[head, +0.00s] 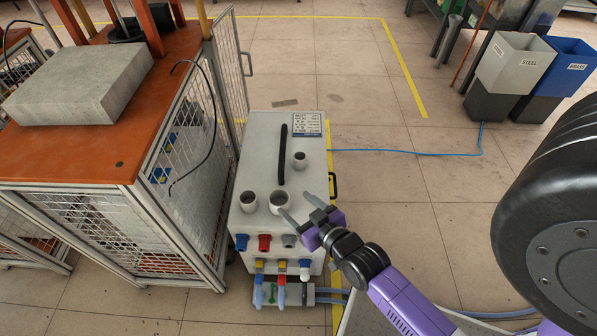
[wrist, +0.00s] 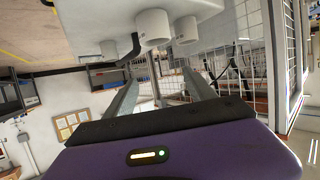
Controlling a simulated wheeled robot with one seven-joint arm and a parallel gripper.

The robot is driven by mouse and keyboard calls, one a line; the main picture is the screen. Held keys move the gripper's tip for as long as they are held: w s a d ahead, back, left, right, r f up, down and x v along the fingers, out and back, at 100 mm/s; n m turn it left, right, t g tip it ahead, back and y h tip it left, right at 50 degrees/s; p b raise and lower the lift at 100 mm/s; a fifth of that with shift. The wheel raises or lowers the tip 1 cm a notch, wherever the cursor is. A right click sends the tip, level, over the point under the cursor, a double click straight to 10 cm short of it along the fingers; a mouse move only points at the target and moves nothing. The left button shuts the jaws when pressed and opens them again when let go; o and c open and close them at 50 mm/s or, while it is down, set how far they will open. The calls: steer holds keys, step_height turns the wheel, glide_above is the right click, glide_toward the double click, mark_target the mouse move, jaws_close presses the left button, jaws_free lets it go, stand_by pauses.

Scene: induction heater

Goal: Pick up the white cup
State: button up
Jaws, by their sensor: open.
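Three whitish, open-topped cups stand upright on top of the induction heater box (head: 262,168). One cup (head: 248,201) is at the near left, a middle cup (head: 279,203) is beside it, and a smaller cup (head: 299,160) is farther back. My gripper (head: 306,194) is open and empty, just right of the middle cup, with one finger close to its rim; I cannot tell if they touch. In the wrist view, which looks upside down, the cups (wrist: 152,27) (wrist: 186,30) (wrist: 109,49) show beyond my open fingers (wrist: 162,82).
An orange-topped caged bench (head: 75,165) with a grey block (head: 80,85) is close on the left. Open floor lies to the right, crossed by a blue cable (head: 400,153).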

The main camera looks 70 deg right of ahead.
steer(key=w+d+f+m+g+h+b, duration=0.1)
steer(key=d+f, duration=0.1)
steer(key=d, duration=0.4)
steer(key=w+d+f+m+b, duration=0.1)
steer(key=d+f+b, duration=0.1)
steer(key=d, duration=0.4)
steer(key=w+d+f+m+g+h+b, duration=0.1)
steer(key=w+d+f, duration=0.1)
steer(key=d, duration=0.4)
steer(key=shift+f+g+h, duration=0.3)
steer(key=shift+f, duration=0.35)
steer(key=b+x, duration=0.1)
steer(key=x, duration=0.1)
steer(key=shift+w+d, duration=0.15)
steer(key=shift+d, duration=0.1)
steer(key=b+x, duration=0.1)
steer(key=x, duration=0.4)
steer(key=shift+w+a+f+b, duration=0.15)
steer(key=shift+w+f+b, duration=0.05)
steer(key=shift+b, duration=0.1)
jaws_close()
steer(key=shift+r, duration=0.1)
step_height(320, 180, up, 20)
steer(key=p, duration=0.6)
step_height(320, 180, up, 6)
steer(key=p, duration=0.6)
glide_above(302, 162)
steer(key=w+d, duration=0.2)
steer(key=shift+s+a, duration=0.25)
